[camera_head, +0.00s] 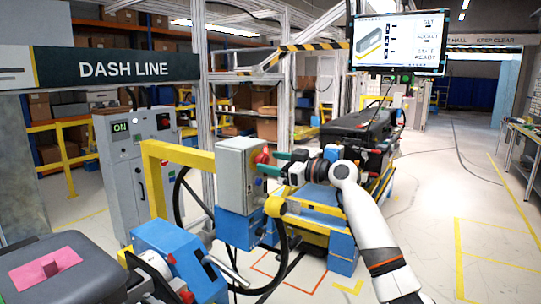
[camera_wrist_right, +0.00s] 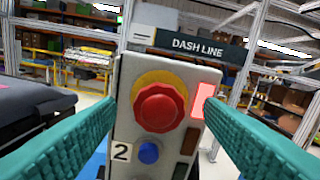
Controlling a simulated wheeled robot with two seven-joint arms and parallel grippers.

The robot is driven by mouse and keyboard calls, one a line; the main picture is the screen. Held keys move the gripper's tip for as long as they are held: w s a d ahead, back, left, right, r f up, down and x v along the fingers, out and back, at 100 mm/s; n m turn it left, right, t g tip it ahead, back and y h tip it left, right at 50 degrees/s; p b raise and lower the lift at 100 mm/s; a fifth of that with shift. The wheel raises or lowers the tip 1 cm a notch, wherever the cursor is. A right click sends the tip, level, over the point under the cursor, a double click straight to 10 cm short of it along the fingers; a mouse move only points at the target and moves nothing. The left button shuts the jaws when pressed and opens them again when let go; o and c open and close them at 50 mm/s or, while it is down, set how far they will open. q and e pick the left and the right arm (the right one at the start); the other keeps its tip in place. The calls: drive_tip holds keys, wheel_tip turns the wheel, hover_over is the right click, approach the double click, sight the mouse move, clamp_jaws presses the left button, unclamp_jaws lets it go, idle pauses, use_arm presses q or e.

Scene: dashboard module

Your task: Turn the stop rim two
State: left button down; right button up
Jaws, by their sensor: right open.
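The stop rim two is a red scalloped knob (camera_wrist_right: 158,106) on a yellow ring, on the face of a grey control box (camera_head: 238,168). A plate marked "2" (camera_wrist_right: 121,152) sits below it to the left in the right wrist view. In the head view the red knob (camera_head: 262,158) shows at the box's right side. My right gripper (camera_head: 273,163) is open in front of the box. Its two teal fingers stand on either side of the knob in the wrist view, with gaps visible between them and the rim. My left gripper is not in view.
A blue button (camera_wrist_right: 148,153) and a lit red panel (camera_wrist_right: 203,100) are beside the knob. A yellow post (camera_head: 152,185) and black hoses stand near the box. A dark dashboard module (camera_head: 355,128) lies behind my right arm. Open floor lies at the right.

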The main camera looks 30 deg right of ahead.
drive_tip(key=shift+w+a, duration=0.25)
drive_tip(key=shift+w, duration=0.35)
